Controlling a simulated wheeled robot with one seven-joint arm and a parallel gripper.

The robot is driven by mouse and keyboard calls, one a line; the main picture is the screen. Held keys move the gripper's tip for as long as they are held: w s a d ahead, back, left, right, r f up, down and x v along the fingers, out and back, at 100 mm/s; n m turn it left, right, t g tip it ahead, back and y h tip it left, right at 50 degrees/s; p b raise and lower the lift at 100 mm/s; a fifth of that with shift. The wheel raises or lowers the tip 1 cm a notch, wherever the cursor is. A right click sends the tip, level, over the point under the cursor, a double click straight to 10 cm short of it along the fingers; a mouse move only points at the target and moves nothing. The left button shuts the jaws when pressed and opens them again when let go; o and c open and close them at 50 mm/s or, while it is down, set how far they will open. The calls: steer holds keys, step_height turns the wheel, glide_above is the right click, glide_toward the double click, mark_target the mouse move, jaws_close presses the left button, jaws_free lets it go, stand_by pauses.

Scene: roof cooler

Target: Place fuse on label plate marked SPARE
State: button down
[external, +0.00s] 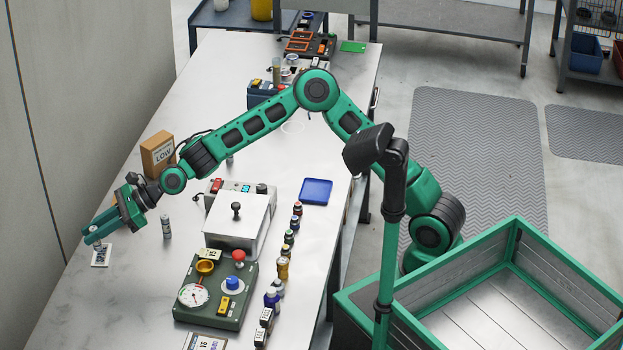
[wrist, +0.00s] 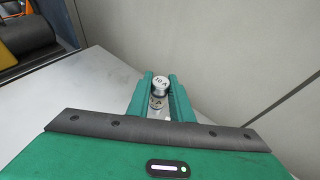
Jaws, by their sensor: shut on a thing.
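My gripper (external: 92,234) is at the far left end of the table, fingers pointing left and slightly down. In the wrist view my gripper (wrist: 160,88) is shut on a small fuse (wrist: 160,83) with a silver cap reading 10 A, held upright between the green fingers. A white label plate (external: 101,259) with dark print lies just below the fingertips in the external view; its print is too small to read. The fuse is mostly hidden by the fingers in the external view, and I cannot tell whether it touches the plate.
A small grey cylinder (external: 167,228) stands upright right of the plate. A brown box marked LOW (external: 158,154) stands behind. A grey machine (external: 238,220), a green gauge panel (external: 216,290) and a row of small bottles (external: 289,238) are to the right. The table's front left is clear.

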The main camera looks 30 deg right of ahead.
steer(key=w+f, duration=0.1)
steer(key=w, duration=0.1)
steer(key=w+d+f, duration=0.1)
steer(key=w, duration=0.1)
steer(key=w+d+f, duration=0.1)
steer(key=w+f, duration=0.1)
steer(key=shift+w+f, duration=0.1)
steer(key=shift+w, duration=0.15)
steer(key=shift+f, duration=1.95)
steer(key=c, duration=1.6)
jaws_free()
steer(key=shift+f, duration=0.1)
steer(key=v, duration=1.2)
